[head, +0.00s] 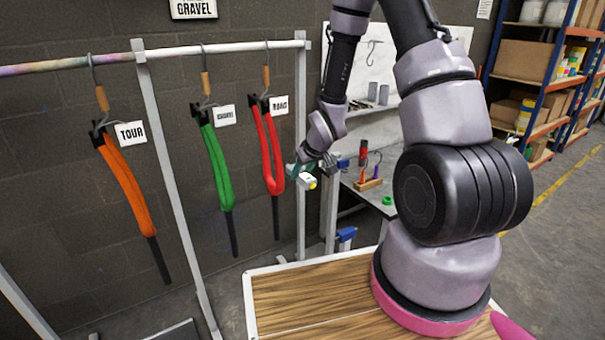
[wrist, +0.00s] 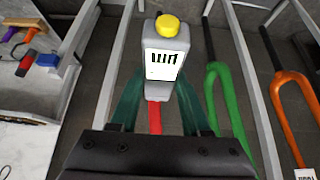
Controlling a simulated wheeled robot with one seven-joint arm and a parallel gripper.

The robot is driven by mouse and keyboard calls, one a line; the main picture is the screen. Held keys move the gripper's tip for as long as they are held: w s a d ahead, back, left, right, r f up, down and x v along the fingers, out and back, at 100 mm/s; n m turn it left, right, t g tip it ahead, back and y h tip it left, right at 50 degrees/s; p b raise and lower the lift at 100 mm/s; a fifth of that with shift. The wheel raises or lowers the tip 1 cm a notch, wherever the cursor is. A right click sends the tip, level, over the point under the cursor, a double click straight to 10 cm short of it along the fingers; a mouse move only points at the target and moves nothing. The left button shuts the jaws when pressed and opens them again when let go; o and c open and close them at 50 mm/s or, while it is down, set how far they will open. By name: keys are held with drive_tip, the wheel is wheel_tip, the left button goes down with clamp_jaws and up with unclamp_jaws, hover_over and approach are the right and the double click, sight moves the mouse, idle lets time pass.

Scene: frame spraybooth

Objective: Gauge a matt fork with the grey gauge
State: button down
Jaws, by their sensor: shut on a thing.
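My gripper (head: 304,171) is shut on the grey gauge (head: 309,181). In the wrist view the gauge (wrist: 165,75) stands between the green fingers (wrist: 158,100), with its yellow end outward and dark marks on its white face. A red fork (head: 268,150) hangs just left of the gauge in the head view; the wrist view shows part of it (wrist: 155,118) behind the gauge. Whether they touch cannot be told. A green fork (head: 217,160) and an orange fork (head: 128,185) hang further left. Which fork is matt is unclear.
The forks hang on hooks from a rail (head: 225,47) with upright posts. Tags read TOUR (head: 130,134) and ROAD (head: 279,105); a sign above reads GRAVEL (head: 194,8). A bench (head: 385,190) with small tools stands right of the gripper. Shelving stands at far right.

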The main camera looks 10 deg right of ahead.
drive_tip(key=shift+w+a, duration=0.25)
drive_tip(key=shift+w, duration=0.5)
drive_tip(key=shift+w+a, duration=0.2)
drive_tip(key=shift+w, duration=0.55)
drive_tip(key=shift+w+a, duration=0.25)
drive_tip(key=shift+w, duration=0.5)
drive_tip(key=shift+w+a, duration=0.15)
drive_tip(key=shift+w, duration=0.35)
drive_tip(key=shift+w+a, duration=0.15)
drive_tip(key=shift+w, duration=0.35)
idle(1.0)
drive_tip(key=shift+s+d, duration=0.4)
drive_tip(key=shift+s, duration=0.9)
drive_tip(key=shift+s+d, duration=0.45)
drive_tip(key=shift+s, duration=0.8)
drive_tip(key=shift+s+d, duration=0.4)
drive_tip(key=shift+s, duration=0.9)
